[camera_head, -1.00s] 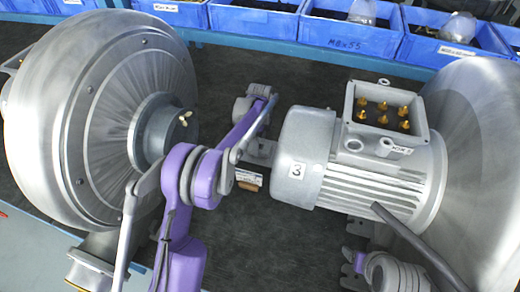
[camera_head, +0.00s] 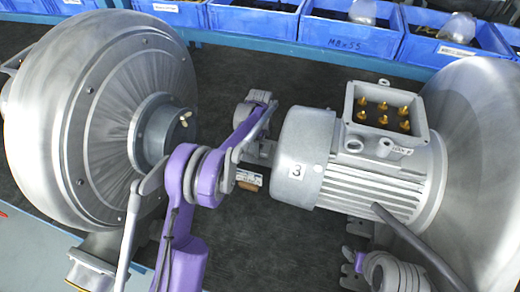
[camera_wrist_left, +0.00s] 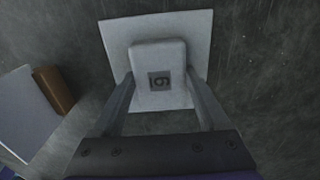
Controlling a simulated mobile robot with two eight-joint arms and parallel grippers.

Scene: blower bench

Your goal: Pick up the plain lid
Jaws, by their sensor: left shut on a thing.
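A light grey square lid (camera_wrist_left: 118,38) with a raised block in its middle shows in the left wrist view. The block carries a small dark tag with a number. My left gripper (camera_wrist_left: 160,82) is shut on this block, one finger on each side. The lid is seen from above, over a dark surface; I cannot tell whether it touches it. In the head view my left arm hides the lid and the fingertips.
A motor (camera_head: 375,187) marked 3 with an open terminal box (camera_head: 385,118) stands right of my left arm. A large round blower housing (camera_head: 60,110) stands left. A small brown-ended object (camera_wrist_left: 52,90) lies beside the lid. Blue bins (camera_head: 350,35) line the back.

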